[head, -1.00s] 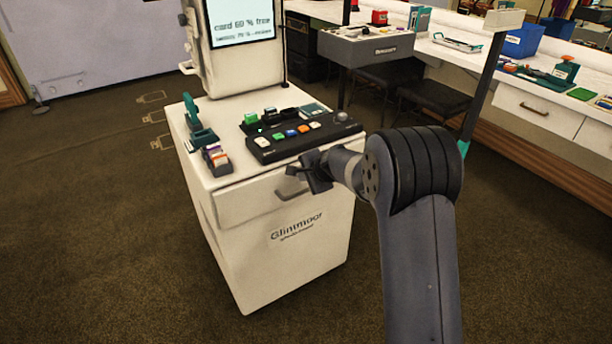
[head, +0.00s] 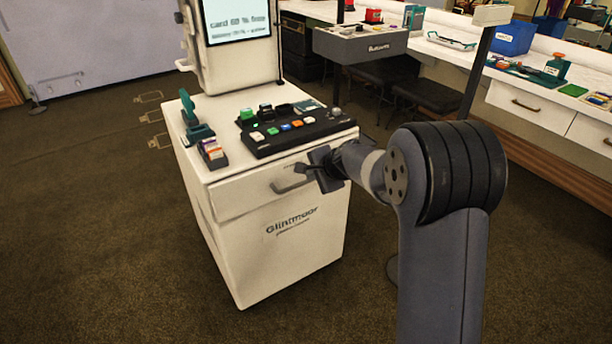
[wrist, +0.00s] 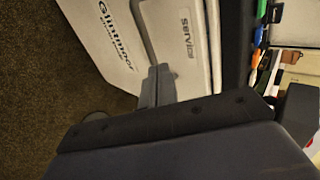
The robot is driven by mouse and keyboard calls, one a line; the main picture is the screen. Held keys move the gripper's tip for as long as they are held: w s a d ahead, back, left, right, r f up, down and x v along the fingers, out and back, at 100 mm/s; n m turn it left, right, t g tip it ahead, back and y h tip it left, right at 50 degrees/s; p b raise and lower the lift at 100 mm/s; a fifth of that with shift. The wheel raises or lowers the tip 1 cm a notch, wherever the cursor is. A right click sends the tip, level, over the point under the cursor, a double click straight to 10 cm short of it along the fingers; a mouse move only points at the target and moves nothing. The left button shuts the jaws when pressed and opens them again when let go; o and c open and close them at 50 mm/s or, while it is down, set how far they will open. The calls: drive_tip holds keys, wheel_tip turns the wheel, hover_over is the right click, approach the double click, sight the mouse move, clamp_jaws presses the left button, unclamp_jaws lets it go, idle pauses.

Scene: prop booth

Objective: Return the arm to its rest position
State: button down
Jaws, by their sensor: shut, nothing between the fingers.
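My gripper (head: 308,168) is in front of the white Glintmoor cabinet (head: 290,255), close to its drawer handle (head: 287,184) in the head view. Its fingers are shut and empty. In the wrist view the shut fingers (wrist: 155,85) point toward the cabinet front, beside the handle (wrist: 150,38). I cannot tell whether they touch it. My arm is bent and reaches in from the lower right of the head view.
On the cabinet top stand a black button panel (head: 300,135), a teal stapler-like tool (head: 192,117) and a small card holder (head: 213,153). A screen (head: 238,20) rises behind. A long white counter (head: 540,95) runs along the right. Brown carpet (head: 100,240) is clear at the left.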

drive_tip(key=v, duration=0.5)
drive_tip(key=shift+s+d+r, duration=0.1)
drive_tip(key=shift+s+d, duration=0.05)
drive_tip(key=shift+s, duration=0.05)
